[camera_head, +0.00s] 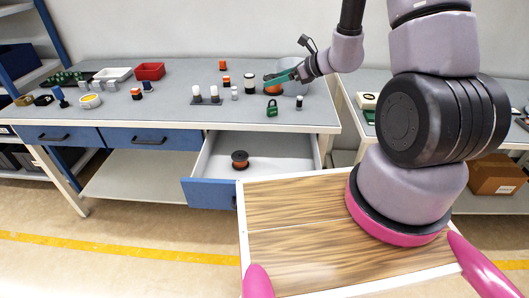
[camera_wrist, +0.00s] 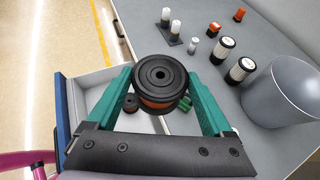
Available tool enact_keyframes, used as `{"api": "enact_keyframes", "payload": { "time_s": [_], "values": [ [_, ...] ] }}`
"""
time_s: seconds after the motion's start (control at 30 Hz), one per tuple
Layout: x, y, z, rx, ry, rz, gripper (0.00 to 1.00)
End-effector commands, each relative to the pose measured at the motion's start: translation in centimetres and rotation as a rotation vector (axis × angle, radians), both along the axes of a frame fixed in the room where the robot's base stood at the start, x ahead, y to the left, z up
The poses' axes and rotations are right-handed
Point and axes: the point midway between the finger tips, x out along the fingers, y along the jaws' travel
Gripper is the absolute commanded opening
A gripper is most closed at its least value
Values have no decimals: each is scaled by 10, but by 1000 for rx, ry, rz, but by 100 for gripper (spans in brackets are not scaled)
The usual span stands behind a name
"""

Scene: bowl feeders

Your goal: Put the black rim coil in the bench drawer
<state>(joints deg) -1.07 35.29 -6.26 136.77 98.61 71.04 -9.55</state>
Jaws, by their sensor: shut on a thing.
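My gripper (camera_head: 281,77) has green fingers and is shut on a coil with black rims and orange winding (camera_head: 273,89). In the wrist view the held black rim coil (camera_wrist: 160,75) sits between the fingertips, seen from its round end, above the bench top. The bench drawer (camera_head: 210,193) is pulled open below the bench front. A second coil with black rims and orange-brown winding (camera_head: 240,159) stands inside the drawer. It also shows in the wrist view (camera_wrist: 131,103), partly hidden by a finger.
A grey bowl (camera_wrist: 285,88) stands right of my gripper. White-topped posts (camera_head: 205,96) and black-and-white cylinders (camera_head: 249,83) stand nearby. Most of the drawer floor (camera_head: 280,150) is clear.

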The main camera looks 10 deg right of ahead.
Motion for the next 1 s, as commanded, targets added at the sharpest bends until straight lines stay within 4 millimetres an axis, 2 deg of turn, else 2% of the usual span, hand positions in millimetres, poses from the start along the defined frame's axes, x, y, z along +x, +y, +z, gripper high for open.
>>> {"api": "enact_keyframes", "payload": {
  "time_s": [0.03, 0.1, 0.2, 0.3, 0.4, 0.47, 0.6, 0.7, 0.77, 0.87, 0.97, 1.0],
  "values": [
    [-17, 22, -7, 1, 3, 128, 22],
    [-45, 49, -16, 2, 2, 323, 21],
    [-92, 77, -27, 3, 2, 610, 21],
    [-140, 92, -38, 3, 1, 899, 21],
    [-187, 92, -48, 3, 0, 1193, 21],
    [-213, 85, -53, 2, 0, 1369, 21],
    [-259, 55, -65, 3, -1, 1787, 21],
    [-276, 23, -73, 3, 0, 2087, 21],
    [-280, 2, -77, 4, -1, 2270, 21],
    [-273, -31, -84, 3, -3, 2574, 21],
    [-252, -59, -91, 5, -2, 2873, 21],
    [-239, -68, -94, 4, -3, 2992, 21]
  ]
}}
